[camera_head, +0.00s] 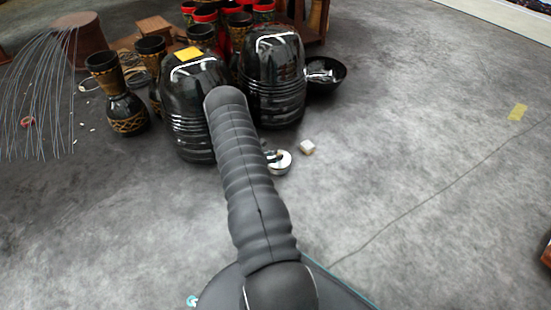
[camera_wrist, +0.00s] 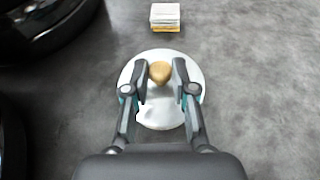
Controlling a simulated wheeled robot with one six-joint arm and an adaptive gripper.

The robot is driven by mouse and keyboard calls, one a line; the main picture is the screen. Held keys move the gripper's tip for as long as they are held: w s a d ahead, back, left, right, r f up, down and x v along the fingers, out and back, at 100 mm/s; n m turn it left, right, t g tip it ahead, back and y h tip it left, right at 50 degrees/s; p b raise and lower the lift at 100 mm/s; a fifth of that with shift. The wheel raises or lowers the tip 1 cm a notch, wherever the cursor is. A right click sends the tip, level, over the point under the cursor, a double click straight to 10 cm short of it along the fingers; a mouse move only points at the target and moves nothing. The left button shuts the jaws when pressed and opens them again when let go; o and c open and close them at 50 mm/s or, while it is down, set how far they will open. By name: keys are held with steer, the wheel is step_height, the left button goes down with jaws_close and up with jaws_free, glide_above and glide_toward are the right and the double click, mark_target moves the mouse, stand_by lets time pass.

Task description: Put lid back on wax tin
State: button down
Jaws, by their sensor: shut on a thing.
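A round, pale silvery disc (camera_wrist: 160,115) lies under my fingers in the wrist view, with a small tan knob (camera_wrist: 160,72) above it. I take the disc to be the lid or the tin's top; I cannot tell which. My gripper (camera_wrist: 160,75) is shut on the knob, one fingertip on each side. In the head view a short silvery round tin (camera_head: 281,165) stands on the floor, partly hidden by my arm and gripper. I cannot tell whether the lid touches the tin.
A small pale block (camera_head: 307,147) lies just right of the tin; it also shows in the wrist view (camera_wrist: 165,17). Two large glossy black drums (camera_head: 273,85) stand behind and left, with a black bowl (camera_head: 325,74) beside them.

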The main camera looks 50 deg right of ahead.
steer(key=shift+f, duration=0.5)
steer(key=shift+f, duration=0.3)
steer(key=c, duration=0.9)
jaws_free()
steer(key=shift+c, duration=0.2)
